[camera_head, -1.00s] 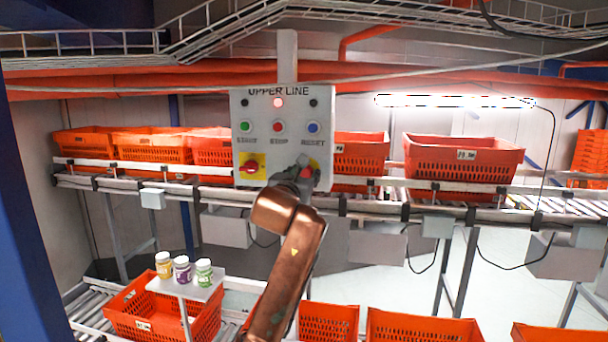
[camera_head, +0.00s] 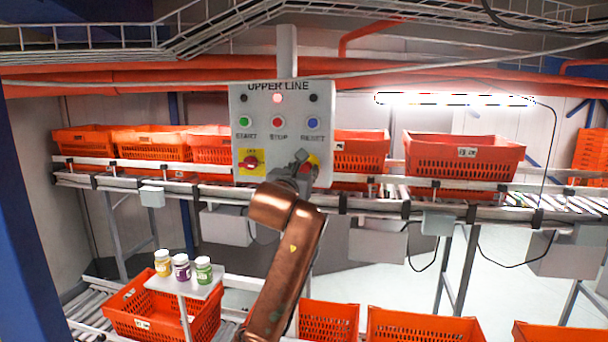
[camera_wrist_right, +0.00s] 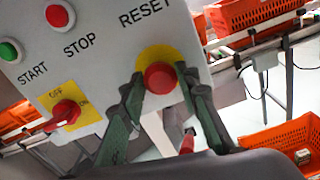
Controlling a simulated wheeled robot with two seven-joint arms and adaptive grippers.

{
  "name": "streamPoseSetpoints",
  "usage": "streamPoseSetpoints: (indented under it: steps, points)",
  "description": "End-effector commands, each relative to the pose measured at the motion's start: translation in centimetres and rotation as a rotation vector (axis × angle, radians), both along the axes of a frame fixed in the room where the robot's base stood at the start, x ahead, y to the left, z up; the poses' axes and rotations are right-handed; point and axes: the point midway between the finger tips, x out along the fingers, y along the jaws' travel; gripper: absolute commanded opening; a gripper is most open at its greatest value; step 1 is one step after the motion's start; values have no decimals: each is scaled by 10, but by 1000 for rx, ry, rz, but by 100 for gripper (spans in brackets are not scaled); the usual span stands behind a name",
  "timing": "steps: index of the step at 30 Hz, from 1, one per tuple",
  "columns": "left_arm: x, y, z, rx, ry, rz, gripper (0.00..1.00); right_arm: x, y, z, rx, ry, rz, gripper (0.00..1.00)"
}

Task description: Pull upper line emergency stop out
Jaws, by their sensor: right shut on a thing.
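The upper line control panel (camera_head: 264,105) hangs in the middle of the head view. It carries START, STOP and RESET buttons and a red rotary switch on a yellow plate (camera_head: 250,162). The red emergency stop button (camera_wrist_right: 159,78) sits on a round yellow backing in the right wrist view. My right gripper (camera_wrist_right: 162,88) has its two dark fingers on either side of this button and is shut on it. In the head view my right gripper (camera_head: 299,170) covers most of the button. My left gripper is not in view.
Orange totes (camera_head: 463,158) stand on the upper conveyor behind the panel. More totes (camera_head: 327,322) are on the lower line. A small stand (camera_head: 187,288) with three jars is at lower left. A lit lamp (camera_head: 455,99) hangs at right.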

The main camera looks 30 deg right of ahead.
Motion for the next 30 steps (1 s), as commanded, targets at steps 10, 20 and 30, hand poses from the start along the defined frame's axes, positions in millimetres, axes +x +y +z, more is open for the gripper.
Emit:
streamPoseSetpoints:
  steps: [10, 20, 30]
  points:
    - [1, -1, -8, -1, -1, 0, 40, -3, 4, -3, 3, 4, 1, 0]
    - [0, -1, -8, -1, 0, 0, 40, -3, 3, -2, 2, 2, -1, 47]
    - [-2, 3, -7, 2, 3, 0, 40, -9, 10, -1, 1, 1, 1, 47]
